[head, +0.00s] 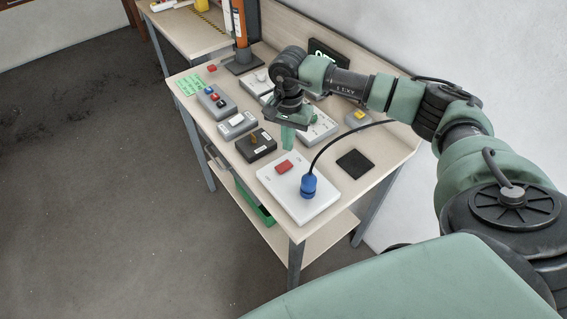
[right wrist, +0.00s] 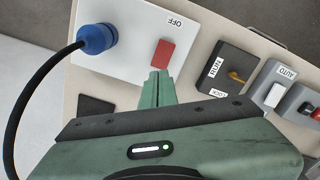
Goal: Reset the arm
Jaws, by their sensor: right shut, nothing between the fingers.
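My right gripper (head: 287,137) hangs over the middle of the workbench (head: 375,178), its arm reaching in from the right. Its green fingers are together with nothing between them. In the right wrist view the fingertips (right wrist: 157,74) appear just below the red switch (right wrist: 164,53) on the white panel (right wrist: 130,30); I cannot tell whether they touch it. In the head view the red switch (head: 284,167) sits on the white panel (head: 311,206), next to the blue plug (head: 308,186) with its black cable. My left gripper is not in view.
A black box with a yellow knob (head: 254,140), a grey switch box (head: 237,124) and a button box (head: 216,101) line the left edge. A black pad (head: 355,163) lies right of the cable. An orange column (head: 239,25) stands at the back. Open floor lies left.

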